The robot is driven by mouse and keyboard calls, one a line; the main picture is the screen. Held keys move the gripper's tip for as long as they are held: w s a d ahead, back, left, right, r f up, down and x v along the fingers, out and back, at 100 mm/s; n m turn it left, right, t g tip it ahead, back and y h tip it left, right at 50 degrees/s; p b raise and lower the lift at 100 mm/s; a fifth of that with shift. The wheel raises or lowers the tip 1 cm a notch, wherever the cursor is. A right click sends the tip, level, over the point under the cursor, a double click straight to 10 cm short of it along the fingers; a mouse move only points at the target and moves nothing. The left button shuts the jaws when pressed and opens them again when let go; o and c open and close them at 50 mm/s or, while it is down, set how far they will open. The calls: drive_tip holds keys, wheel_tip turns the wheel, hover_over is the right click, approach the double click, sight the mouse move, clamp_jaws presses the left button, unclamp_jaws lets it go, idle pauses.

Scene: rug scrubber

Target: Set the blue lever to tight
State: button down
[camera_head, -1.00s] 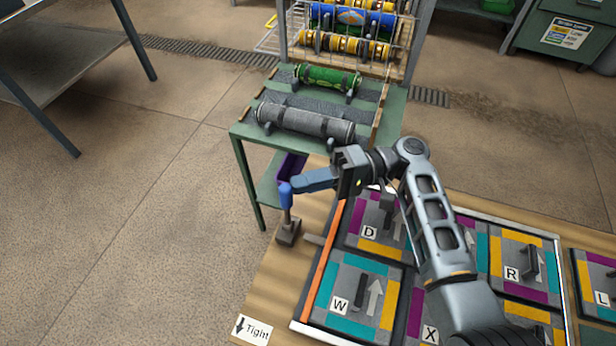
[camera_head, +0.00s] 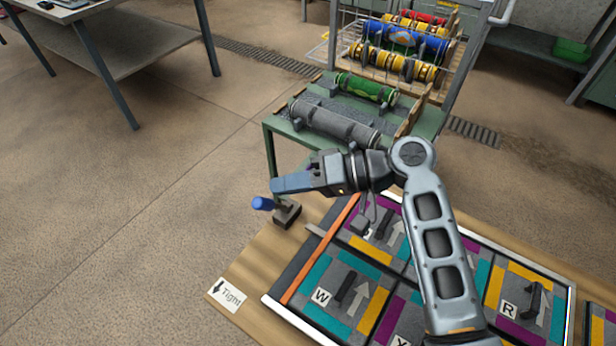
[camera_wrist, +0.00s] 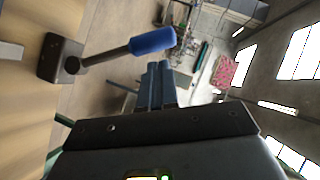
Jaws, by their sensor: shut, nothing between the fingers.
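The blue lever (camera_head: 263,203) has a blue grip on a dark metal base (camera_head: 287,213) at the left end of the wooden board. Its grip now leans left in the head view, low over the board's edge. A label (camera_head: 226,294) reading "Tight" with a downward arrow lies at the board's near left corner. My gripper (camera_head: 274,187) is shut and empty, with its fingertips just above the lever's grip. In the wrist view the lever (camera_wrist: 153,41) crosses in front of the shut fingertips (camera_wrist: 158,66). I cannot tell whether they touch.
A framed panel of coloured rug squares (camera_head: 352,290) with black handles lies right of the lever. Behind it is a green table (camera_head: 268,125) with a grey roll (camera_head: 335,122) and a green roll (camera_head: 366,88).

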drive_tip(key=shift+s+a+f+n+t+h, duration=0.2)
drive_tip(key=shift+s+a+n+t+h, duration=0.15)
drive_tip(key=shift+s+n+h, duration=0.25)
drive_tip(key=shift+s, duration=0.1)
